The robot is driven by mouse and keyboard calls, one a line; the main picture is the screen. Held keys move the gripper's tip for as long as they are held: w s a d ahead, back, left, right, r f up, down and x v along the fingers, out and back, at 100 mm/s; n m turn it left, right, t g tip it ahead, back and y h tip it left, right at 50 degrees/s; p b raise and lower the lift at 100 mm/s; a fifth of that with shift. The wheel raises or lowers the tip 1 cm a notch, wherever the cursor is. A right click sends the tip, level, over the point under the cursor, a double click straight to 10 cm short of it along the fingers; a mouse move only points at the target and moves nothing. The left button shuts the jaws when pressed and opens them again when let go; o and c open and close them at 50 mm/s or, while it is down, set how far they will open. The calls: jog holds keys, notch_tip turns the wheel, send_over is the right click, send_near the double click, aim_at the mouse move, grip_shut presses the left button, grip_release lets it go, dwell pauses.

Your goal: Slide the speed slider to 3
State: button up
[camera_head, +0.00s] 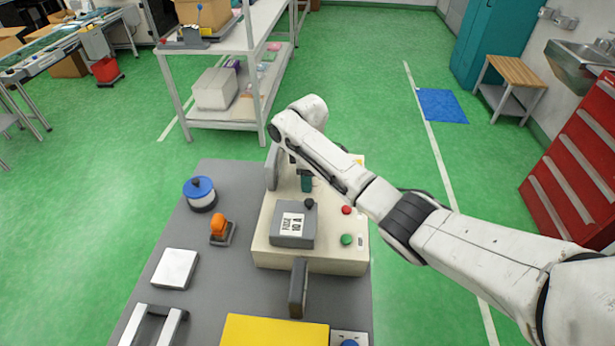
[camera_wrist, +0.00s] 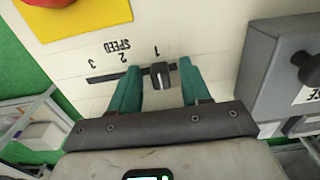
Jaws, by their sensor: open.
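The speed slider's dark knob (camera_wrist: 161,76) sits in a black slot (camera_wrist: 104,77) on the cream control box, by the mark 1. The word SPEED and the marks 2 and 3 run to the left along the slot in the wrist view. My gripper (camera_wrist: 158,67) is open, with one teal finger on each side of the knob. In the head view my gripper (camera_head: 306,182) is at the far part of the cream box (camera_head: 310,258), where my arm hides the slider.
A grey fuse box (camera_head: 293,225) with a black knob stands on the cream box, close right of my gripper in the wrist view. Red (camera_head: 346,210) and green (camera_head: 347,239) buttons are beside it. A blue-topped cylinder (camera_head: 200,194) and an orange switch (camera_head: 219,229) stand left on the grey bench.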

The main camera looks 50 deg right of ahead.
jog(key=shift+c, duration=0.4)
grip_shut()
jog(key=shift+w+d, duration=0.1)
